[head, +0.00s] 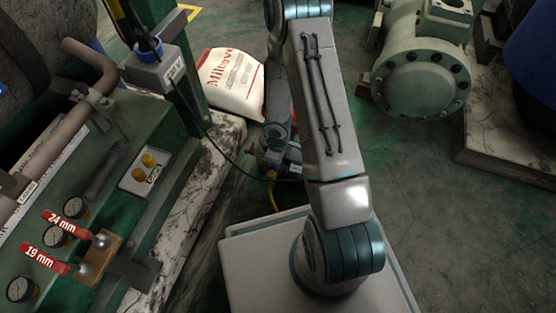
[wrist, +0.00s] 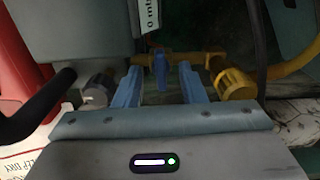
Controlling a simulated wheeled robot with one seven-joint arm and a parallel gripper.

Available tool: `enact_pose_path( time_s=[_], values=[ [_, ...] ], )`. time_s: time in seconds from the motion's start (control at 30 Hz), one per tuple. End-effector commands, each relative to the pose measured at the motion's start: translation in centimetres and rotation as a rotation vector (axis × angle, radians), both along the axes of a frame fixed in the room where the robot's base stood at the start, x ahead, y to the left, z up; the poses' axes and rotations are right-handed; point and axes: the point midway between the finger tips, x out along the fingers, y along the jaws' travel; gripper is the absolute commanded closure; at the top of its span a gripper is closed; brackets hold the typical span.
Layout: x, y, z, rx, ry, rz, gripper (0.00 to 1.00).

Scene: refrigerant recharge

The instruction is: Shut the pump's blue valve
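The blue valve handle (wrist: 161,70) is a small lever on a brass pipe fitting (wrist: 184,58) in the wrist view. It points toward me, crosswise to the brass line. My gripper (wrist: 159,82) is open, its two blue fingers on either side of the handle with a gap to each. I see no clear contact. The pump's blue-grey body (wrist: 75,32) fills the upper left of the wrist view. In the head view my arm partly covers the gripper and pump area, and I cannot make out the valve there.
A yellow knob (wrist: 234,83) with a yellow hose sits right of the fingers, and a grey knob (wrist: 98,91) sits left. A black hose (wrist: 38,108) is at far left. In the head view, a white sack (head: 230,82) lies behind, and open floor (head: 440,210) is right.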

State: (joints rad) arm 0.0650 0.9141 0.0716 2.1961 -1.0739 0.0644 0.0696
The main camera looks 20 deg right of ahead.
Motion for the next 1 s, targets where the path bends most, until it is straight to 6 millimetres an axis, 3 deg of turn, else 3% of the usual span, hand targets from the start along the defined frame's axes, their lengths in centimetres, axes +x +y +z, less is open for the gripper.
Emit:
enact_pose_path(
  time_s=[0.57, 1.0],
  values=[
    [-0.1, 0.0, 0.3, 0.0, 0.001, 0.003, 0.64],
    [-0.1, 0.0, 4.6, 0.0, 0.001, 0.003, 0.64]
  ],
)
